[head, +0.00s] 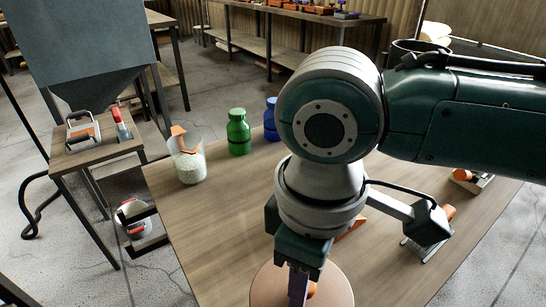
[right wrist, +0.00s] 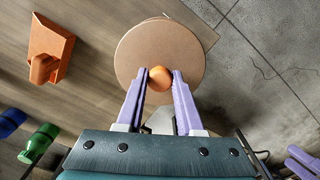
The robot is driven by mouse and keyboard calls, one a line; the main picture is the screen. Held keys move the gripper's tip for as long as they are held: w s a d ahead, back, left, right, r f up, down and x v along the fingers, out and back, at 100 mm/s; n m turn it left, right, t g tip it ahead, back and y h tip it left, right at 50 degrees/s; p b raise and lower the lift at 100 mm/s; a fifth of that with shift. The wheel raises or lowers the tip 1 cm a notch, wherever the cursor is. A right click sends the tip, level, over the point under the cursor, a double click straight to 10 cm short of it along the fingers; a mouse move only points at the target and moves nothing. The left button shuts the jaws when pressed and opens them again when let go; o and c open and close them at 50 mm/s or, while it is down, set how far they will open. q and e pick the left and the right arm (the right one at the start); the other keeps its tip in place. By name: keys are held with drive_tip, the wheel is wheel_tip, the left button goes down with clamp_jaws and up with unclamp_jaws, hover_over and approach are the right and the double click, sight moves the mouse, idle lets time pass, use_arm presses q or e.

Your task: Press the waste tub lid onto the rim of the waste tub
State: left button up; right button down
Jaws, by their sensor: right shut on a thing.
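My right gripper (head: 300,287) is shut on the orange knob of a round tan disc, the waste tub lid (head: 268,290). In the right wrist view the fingers of my right gripper (right wrist: 159,76) clasp the knob (right wrist: 160,86) from both sides, and the lid (right wrist: 158,42) looks flat beneath. I cannot make out the waste tub; the lid may hide it, and contact with a rim cannot be judged. At the lower right edge of the right wrist view are the lilac fingers of my left gripper (right wrist: 302,160), partly cut off. The left gripper does not show clearly in the head view.
A clear jar with pale granules (head: 189,168), a green bottle (head: 238,138) and a blue bottle (head: 271,120) stand on the far side of the wooden table (head: 215,215). An orange tool (right wrist: 48,52) lies beside the lid. A small side table (head: 92,147) stands left.

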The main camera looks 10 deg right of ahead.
drive_tip(key=shift+f, duration=0.15)
drive_tip(key=shift+s+r+p, duration=0.1)
drive_tip(key=shift+r+p, duration=0.1)
drive_tip(key=shift+p, duration=0.4)
drive_tip(key=shift+f+b, duration=1.3)
drive_tip(key=shift+f, duration=0.95)
drive_tip(key=shift+f, duration=0.15)
drive_tip(key=shift+p, duration=0.3)
